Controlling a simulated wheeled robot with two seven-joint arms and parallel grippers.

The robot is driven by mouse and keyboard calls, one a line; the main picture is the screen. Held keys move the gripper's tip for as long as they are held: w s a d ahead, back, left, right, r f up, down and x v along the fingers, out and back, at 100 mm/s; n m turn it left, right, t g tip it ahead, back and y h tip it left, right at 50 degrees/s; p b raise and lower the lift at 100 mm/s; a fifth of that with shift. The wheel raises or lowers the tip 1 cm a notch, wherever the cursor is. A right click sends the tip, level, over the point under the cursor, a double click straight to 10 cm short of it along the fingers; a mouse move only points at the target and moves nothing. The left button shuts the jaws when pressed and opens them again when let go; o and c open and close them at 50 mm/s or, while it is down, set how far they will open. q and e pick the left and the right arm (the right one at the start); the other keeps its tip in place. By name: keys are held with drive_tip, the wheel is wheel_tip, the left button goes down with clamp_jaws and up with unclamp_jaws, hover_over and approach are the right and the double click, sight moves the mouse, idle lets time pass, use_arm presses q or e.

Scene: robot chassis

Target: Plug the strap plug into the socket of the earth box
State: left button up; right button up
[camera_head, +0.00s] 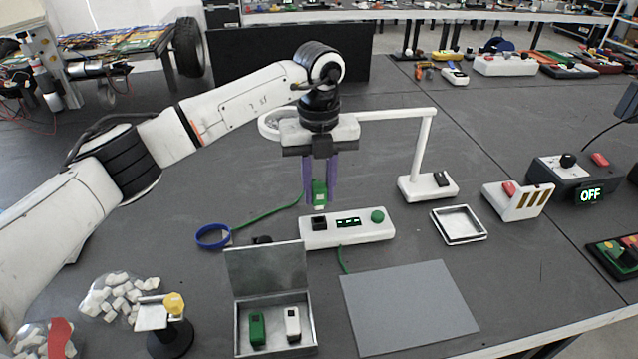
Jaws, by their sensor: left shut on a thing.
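My left gripper (320,190) comes down from above at the middle of the table, with its purple fingers shut on the green strap plug (320,192). A green cord (270,217) runs from the plug to the blue wrist strap (213,236) lying on the table at the left. The white earth box (360,230) lies just below and in front of the plug. It has a black socket (319,223) at its left end, a small display in the middle and a green button (377,215) at its right. The plug appears above the socket end; the exact gap cannot be told. My right gripper is not in view.
An open metal box (240,325) with a green and a white piece stands in front. A grey mat (410,305) lies at right of it. A white lamp-like stand (425,160), a small square tray (459,224) and a device reading OFF (575,182) stand to the right.

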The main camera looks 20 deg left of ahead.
sight(319, 208)
use_arm(q)
drive_tip(key=shift+f, duration=0.55)
drive_tip(key=shift+f+b, duration=0.4)
drive_tip(key=shift+f, duration=0.2)
drive_tip(key=shift+p, duration=0.45)
idle(0.6)
drive_tip(key=shift+f+b, duration=0.85)
drive_tip(key=shift+f, duration=0.55)
drive_tip(key=o, duration=1.1)
drive_tip(key=shift+o, duration=0.2)
